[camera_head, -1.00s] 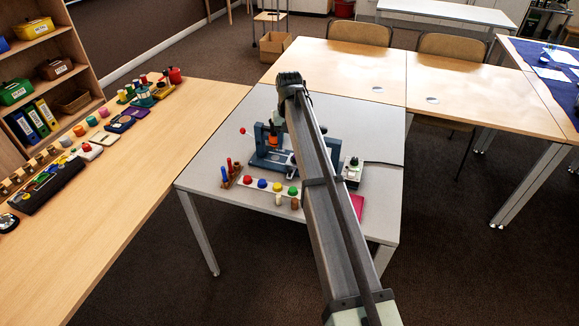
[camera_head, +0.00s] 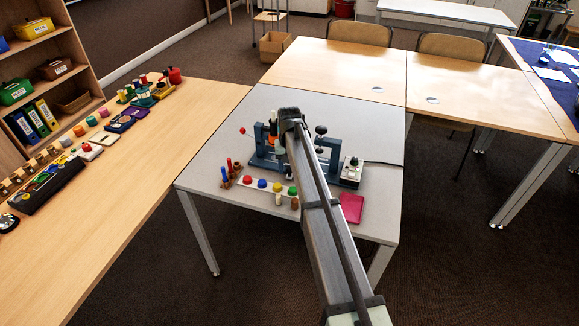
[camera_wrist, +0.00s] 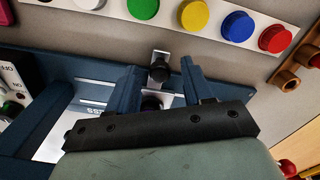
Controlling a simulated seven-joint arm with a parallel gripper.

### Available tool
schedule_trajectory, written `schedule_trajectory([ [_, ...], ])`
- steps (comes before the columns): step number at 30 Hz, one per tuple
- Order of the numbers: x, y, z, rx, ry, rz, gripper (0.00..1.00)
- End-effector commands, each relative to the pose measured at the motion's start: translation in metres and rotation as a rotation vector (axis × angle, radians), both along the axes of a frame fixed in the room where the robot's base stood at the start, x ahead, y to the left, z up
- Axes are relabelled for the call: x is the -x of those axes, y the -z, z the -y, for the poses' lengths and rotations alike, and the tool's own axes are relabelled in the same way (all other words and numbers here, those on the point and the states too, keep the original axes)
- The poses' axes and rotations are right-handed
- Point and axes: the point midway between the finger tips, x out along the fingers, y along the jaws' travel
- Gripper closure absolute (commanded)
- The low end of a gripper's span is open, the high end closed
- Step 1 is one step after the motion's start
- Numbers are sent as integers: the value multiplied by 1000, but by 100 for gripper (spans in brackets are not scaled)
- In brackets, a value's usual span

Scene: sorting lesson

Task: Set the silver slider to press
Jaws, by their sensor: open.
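A blue bench device (camera_head: 262,163) stands on the grey table, partly hidden behind my arm in the head view. In the wrist view, its blue rail (camera_wrist: 55,65) carries a silver tab with a black knob, which looks like the silver slider (camera_wrist: 160,69). A light plate (camera_wrist: 97,137) beside my gripper bears partly hidden lettering, of which "SS" shows. My gripper (camera_wrist: 160,74) is open, its two fingers pointing toward the rail, with the knob in line with the gap between them. I cannot tell whether they touch it. In the head view the fingertips are hidden.
A white strip with coloured buttons (camera_head: 262,184) lies in front of the device. A wooden peg stand (camera_head: 229,177) is at its left, a switch box (camera_head: 351,171) at its right. A pink pad (camera_head: 351,208) lies near the front edge. The grey table's back is clear.

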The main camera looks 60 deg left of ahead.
Motion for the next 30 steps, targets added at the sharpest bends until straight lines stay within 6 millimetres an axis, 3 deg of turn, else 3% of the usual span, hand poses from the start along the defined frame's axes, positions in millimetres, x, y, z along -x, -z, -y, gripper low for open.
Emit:
schedule_trajectory([
  [4,0,0,0,0,0,0,49],
  [20,0,0,0,0,0,0,100],
  [30,0,0,0,0,0,0,100],
])
